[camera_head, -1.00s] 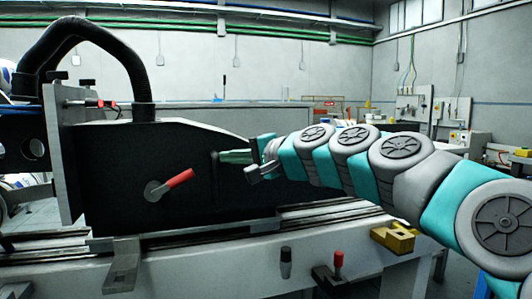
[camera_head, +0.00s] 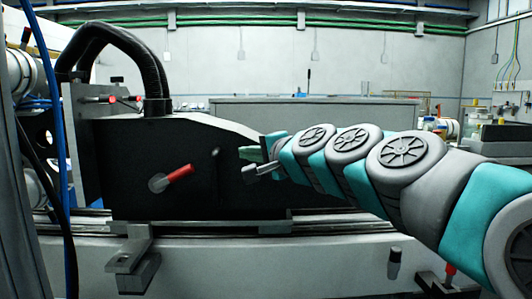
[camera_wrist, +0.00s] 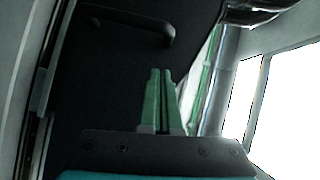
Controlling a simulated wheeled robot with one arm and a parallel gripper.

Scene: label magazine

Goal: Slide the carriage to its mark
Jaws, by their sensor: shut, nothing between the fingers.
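The carriage (camera_head: 180,140) is a large black body on rails, with a red-tipped lever (camera_head: 178,175) on its near side. A slim upright handle (camera_head: 217,165) stands on the same face, right of the lever. My gripper (camera_head: 246,156) is right of that handle, apart from it in the picture. In the wrist view, my gripper's green fingers (camera_wrist: 158,100) are together with nothing between them. The dark carriage face (camera_wrist: 95,75) fills much of that view, with the bar handle (camera_wrist: 130,28) beyond the fingertips. I cannot make out the mark.
The rails (camera_head: 330,222) run left to right on a pale bench (camera_head: 260,265). A metal bracket (camera_head: 133,250) sticks out at the front left. A black knob (camera_head: 394,262) and a red-topped lever (camera_head: 449,275) are on the bench front. Thick black hoses (camera_head: 120,40) arch over the carriage's left end.

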